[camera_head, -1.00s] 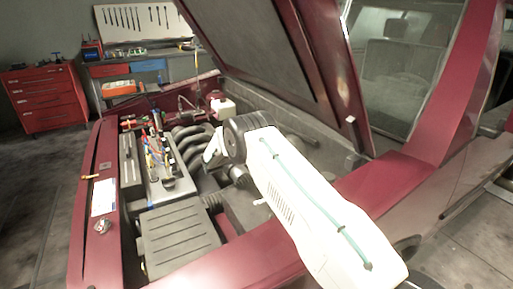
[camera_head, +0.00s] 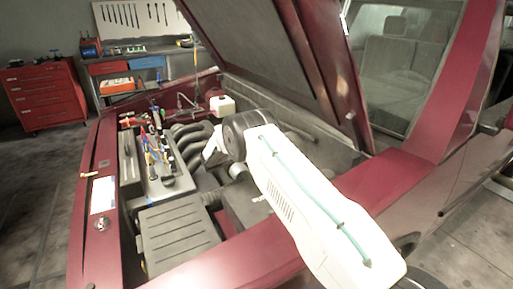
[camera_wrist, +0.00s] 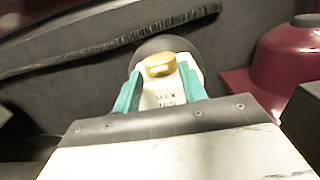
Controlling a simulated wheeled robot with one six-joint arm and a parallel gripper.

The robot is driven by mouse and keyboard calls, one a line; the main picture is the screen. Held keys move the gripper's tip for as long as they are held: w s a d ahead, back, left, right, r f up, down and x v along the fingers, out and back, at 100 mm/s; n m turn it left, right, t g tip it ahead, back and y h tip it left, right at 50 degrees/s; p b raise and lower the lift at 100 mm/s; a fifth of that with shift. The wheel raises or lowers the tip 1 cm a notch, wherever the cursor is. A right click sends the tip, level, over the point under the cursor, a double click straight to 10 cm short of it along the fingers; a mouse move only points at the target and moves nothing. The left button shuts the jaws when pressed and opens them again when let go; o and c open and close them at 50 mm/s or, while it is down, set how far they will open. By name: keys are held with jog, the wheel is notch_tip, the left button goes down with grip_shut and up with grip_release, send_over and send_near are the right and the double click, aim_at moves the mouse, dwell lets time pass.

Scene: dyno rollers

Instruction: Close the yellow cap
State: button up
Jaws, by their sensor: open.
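The yellow cap (camera_wrist: 160,65) sits at the top of a white container with dark lettering (camera_wrist: 168,98) in the wrist view. Whether it is fully seated I cannot tell. My gripper (camera_wrist: 160,74) is open, with a teal finger on each side of the white container and the tips near the cap. I cannot tell whether the fingers touch it. In the head view my gripper (camera_head: 210,150) is over the engine bay, partly hidden by my wrist. The cap cannot be made out clearly there.
A dark red rounded part (camera_wrist: 285,55) with a black top stands close on the right in the wrist view. A grey wall with a ribbed strip (camera_wrist: 100,45) lies behind. The raised hood (camera_head: 265,50) hangs above the engine bay. A tool tray (camera_head: 160,165) lies left of my gripper.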

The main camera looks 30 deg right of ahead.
jog(key=a, duration=0.7)
jog(key=shift+a+f, duration=0.15)
jog(key=shift+a, duration=0.2)
jog(key=shift+s, duration=0.1)
